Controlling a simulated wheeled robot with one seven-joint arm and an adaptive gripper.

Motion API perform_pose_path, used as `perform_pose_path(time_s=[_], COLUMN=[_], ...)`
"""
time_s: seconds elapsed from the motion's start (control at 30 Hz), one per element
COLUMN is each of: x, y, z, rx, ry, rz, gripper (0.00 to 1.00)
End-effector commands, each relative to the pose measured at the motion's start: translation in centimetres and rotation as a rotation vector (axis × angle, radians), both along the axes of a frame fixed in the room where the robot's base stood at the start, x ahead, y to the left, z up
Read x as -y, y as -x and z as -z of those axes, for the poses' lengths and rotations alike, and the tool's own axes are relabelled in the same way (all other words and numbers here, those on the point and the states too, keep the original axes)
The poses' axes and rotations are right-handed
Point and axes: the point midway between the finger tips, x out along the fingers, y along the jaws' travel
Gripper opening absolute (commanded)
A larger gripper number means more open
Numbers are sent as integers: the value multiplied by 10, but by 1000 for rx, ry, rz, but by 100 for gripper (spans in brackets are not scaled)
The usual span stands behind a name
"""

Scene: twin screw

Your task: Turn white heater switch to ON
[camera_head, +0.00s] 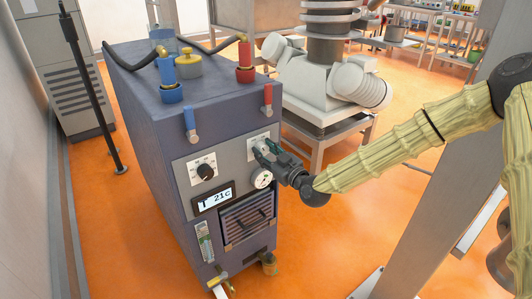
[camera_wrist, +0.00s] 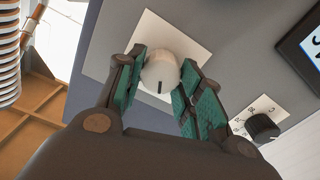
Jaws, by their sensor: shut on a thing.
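The white heater switch (camera_wrist: 160,76) is a round knob with a dark pointer line on a pale square plate (camera_wrist: 187,36). In the wrist view the line points toward the bottom of the picture. My gripper (camera_wrist: 160,85) is at the knob, with its green-padded fingers on either side, shut on it. In the head view my gripper (camera_head: 262,153) reaches from the right to the front panel of the blue-grey heater unit (camera_head: 160,110) and hides the knob. I cannot read any ON or OFF marking on the plate.
A black knob (camera_head: 205,172) and a display reading 21c (camera_head: 214,198) sit left of my gripper. A round gauge (camera_head: 262,179) is just below it. Blue (camera_head: 191,122) and red (camera_head: 267,98) valve handles are above. White machinery (camera_head: 320,75) stands behind at the right.

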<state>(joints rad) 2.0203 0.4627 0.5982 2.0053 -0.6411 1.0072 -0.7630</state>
Motion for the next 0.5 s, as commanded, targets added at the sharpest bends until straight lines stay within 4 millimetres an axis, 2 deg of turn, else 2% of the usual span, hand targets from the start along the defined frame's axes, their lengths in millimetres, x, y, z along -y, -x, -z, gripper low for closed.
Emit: perform_pose_path(time_s=[0.5], x=[2], y=[-1], z=[1], rx=[-252], ry=[-349], rz=[2], gripper=[13])
